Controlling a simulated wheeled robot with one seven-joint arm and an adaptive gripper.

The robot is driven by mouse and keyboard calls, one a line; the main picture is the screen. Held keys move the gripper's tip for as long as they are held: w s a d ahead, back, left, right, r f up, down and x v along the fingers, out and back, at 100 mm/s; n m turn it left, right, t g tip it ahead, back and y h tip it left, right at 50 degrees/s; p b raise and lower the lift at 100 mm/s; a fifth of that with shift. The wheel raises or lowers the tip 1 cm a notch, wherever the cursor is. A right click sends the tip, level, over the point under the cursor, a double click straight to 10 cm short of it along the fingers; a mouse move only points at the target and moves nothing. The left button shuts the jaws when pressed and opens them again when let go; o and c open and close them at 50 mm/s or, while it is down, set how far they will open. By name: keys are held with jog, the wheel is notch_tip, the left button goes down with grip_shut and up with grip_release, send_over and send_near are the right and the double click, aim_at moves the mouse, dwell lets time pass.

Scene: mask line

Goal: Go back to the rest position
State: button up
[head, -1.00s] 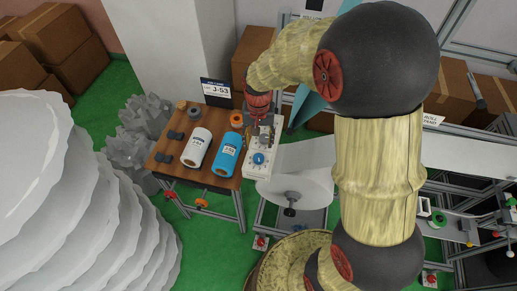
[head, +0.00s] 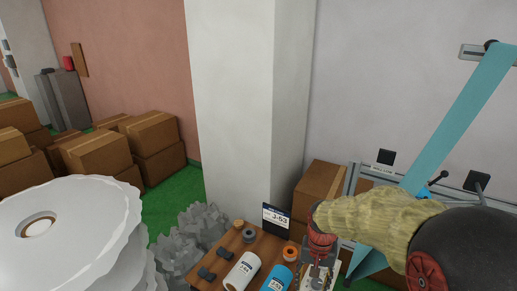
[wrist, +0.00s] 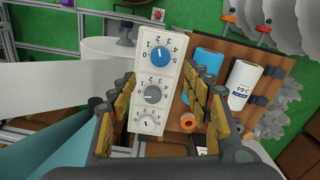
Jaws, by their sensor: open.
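My gripper (wrist: 160,112) is open and empty in the wrist view, its two fingers apart over a white control panel with dials. In the head view my gripper (head: 322,262) is low at the right of the wooden table, largely hidden by my own arm. Whether a finger touches the panel I cannot tell.
The wooden table (head: 212,264) holds a white roll (head: 242,270), a blue roll (head: 277,279) and an orange ring (head: 290,252), left of my gripper. A sign (head: 276,219) stands at its back. A teal strip (head: 450,130) slants at the right. A white column (head: 245,100) rises behind.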

jog(key=s+r+n+t+b, duration=0.2)
jog(key=s+b, duration=0.4)
jog(key=s, duration=0.3)
jog(key=s+r+n+t+b, duration=0.2)
jog(key=s+r+t+b, duration=0.1)
jog(key=s+b, duration=0.4)
jog(key=s, duration=0.3)
jog(key=shift+s+r+t+b, duration=0.15)
jog(key=shift+r+t+b, duration=0.05)
jog(key=shift+t+b, duration=0.1)
